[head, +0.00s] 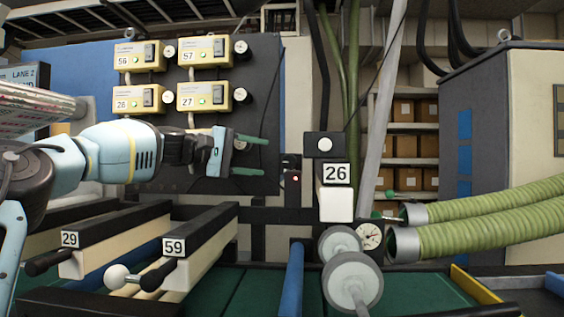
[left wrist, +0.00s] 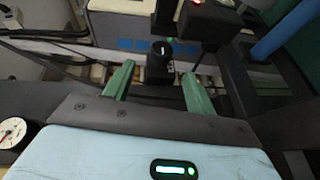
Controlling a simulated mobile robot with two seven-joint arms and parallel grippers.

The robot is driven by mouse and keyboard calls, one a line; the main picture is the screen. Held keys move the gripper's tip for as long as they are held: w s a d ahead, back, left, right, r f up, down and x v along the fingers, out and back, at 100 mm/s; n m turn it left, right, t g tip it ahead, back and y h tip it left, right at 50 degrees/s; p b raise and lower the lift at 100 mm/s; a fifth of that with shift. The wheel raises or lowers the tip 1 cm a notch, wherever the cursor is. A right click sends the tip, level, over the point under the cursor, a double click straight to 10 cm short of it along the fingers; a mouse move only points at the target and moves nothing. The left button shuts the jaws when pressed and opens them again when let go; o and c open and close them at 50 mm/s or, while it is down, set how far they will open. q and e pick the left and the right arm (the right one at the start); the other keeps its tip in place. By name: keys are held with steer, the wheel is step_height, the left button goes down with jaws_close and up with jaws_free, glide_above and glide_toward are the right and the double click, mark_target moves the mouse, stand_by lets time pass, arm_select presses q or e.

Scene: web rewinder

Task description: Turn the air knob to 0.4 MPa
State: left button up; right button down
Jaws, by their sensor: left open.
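My left gripper (head: 264,156) is open and empty, with its green fingers pointing right in front of the dark panel. In the left wrist view its fingertips (left wrist: 157,78) are apart. A black round knob (left wrist: 159,52) stands in line with the gap between the fingers, seemingly beyond the tips. I cannot tell if the fingers reach it, nor whether it is the air knob; no mark on it is readable. A white dial gauge (left wrist: 12,132) shows at the left edge there; its figures are too small to read. Another dial gauge (head: 369,235) is at lower middle right in the head view.
A post with a box marked 26 (head: 337,203) stands right of my gripper. Below are bars marked 29 and 59 (head: 205,240). Green hoses (head: 490,228) lie at right.

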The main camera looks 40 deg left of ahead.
mark_target(289, 162)
arm_select(q)
steer(key=shift+x, duration=3.65)
arm_select(e)
steer(key=shift+a+f, duration=0.2)
arm_select(q)
steer(key=shift+a+f, duration=0.1)
steer(key=shift+a, duration=0.05)
